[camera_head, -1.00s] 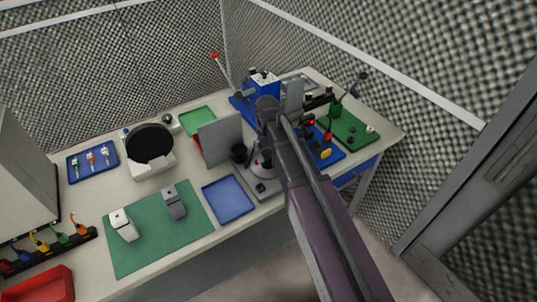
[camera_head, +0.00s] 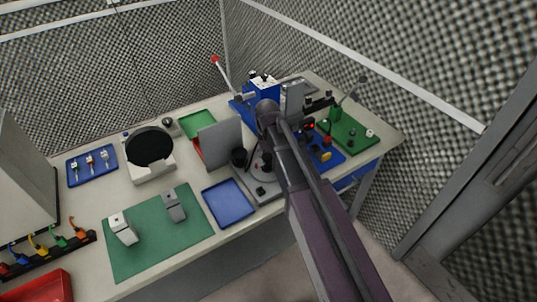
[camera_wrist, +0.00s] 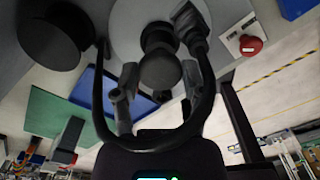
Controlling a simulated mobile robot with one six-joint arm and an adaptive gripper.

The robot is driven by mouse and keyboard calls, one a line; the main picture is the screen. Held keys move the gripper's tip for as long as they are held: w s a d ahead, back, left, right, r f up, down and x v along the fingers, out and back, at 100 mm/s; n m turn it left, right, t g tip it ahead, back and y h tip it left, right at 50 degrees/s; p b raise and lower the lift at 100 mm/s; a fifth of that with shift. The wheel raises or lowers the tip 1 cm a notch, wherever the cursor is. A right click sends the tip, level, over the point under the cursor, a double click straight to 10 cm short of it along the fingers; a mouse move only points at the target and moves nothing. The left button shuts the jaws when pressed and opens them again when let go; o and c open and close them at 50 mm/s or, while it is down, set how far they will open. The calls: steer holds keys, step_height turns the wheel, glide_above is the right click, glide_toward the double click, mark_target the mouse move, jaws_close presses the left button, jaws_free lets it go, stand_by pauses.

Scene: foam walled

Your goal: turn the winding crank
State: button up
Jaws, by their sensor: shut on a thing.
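The winding crank stands on a grey base (camera_head: 262,190) at the table's front edge, with a pale round disc (camera_wrist: 125,25) in the wrist view. Its dark round knob (camera_wrist: 160,72) is in the middle of the wrist view, between the two fingers of my gripper (camera_wrist: 160,85). My gripper is shut on this knob. In the head view my arm covers the gripper, the knob and part of the disc. A black cylinder (camera_head: 239,158) stands beside the disc; it is also large at the wrist view's upper left (camera_wrist: 52,38).
A blue tray (camera_head: 228,201) and a green mat (camera_head: 150,240) lie left of the crank. An upright grey panel (camera_head: 221,143) stands behind it. A blue unit with a red-tipped lever (camera_head: 215,60) is at the back. Boards with controls (camera_head: 350,130) crowd the right.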

steer(key=shift+m, duration=0.9)
